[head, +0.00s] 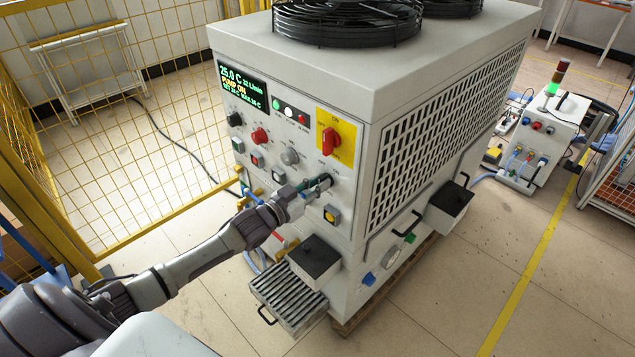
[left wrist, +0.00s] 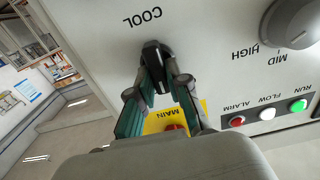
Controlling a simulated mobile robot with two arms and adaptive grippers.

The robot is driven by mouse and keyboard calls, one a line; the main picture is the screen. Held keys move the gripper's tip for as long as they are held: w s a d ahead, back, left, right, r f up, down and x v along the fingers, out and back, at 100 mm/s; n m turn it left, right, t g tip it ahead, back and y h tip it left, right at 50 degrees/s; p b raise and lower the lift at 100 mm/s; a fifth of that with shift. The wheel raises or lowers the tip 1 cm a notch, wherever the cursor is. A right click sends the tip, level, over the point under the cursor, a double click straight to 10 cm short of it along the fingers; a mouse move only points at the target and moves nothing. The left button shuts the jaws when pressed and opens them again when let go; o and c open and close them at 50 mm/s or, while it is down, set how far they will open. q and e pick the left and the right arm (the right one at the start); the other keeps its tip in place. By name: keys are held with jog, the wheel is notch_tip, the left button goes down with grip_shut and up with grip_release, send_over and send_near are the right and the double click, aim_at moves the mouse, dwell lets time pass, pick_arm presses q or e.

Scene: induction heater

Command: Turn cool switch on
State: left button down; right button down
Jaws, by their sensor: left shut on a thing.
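The cool switch (left wrist: 154,54) is a black knob on the grey control panel, below the word COOL in the left wrist view. My left gripper (left wrist: 158,78) has its two teal-padded fingers on either side of this knob, shut on it. In the head view the left gripper (head: 309,190) reaches the lower right part of the panel of the white machine (head: 365,130). The gripper partly hides the black switch (head: 325,180) there. My right gripper is not in view.
A red main switch (head: 330,141) on a yellow plate sits above the gripper, and a yellow button (head: 332,214) just below. A lit display (head: 243,89) reads 25.0 C and PUMP ON. A yellow mesh fence (head: 160,130) stands at left.

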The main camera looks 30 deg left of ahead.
pick_arm(q)
jog(key=shift+m, duration=0.6)
jog(key=c, duration=1.1)
grip_release()
jog(key=v, duration=1.2)
